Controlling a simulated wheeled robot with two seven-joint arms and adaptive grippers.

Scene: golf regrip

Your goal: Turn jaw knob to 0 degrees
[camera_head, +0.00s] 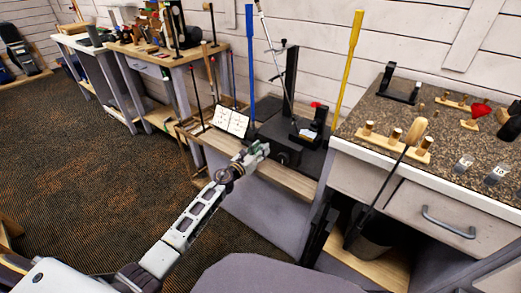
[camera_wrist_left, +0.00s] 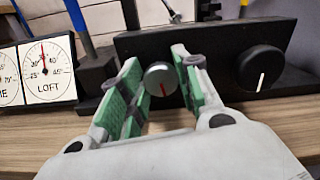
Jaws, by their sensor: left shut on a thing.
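My left gripper (camera_head: 263,150) reaches the front of the black machine (camera_head: 291,132) on the bench. In the left wrist view its two green-padded fingers (camera_wrist_left: 158,92) are shut on a silver knob (camera_wrist_left: 160,77), one at each side. No label tells which one is the jaw knob. My right gripper is not in view.
A dial card reading LOFT (camera_wrist_left: 47,71) stands left of the gripper. Blue (camera_head: 250,50) and yellow (camera_head: 349,60) shafts rise by the machine. A granite-topped counter (camera_head: 440,105) stands on the right. Open carpet (camera_head: 90,200) lies on the left.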

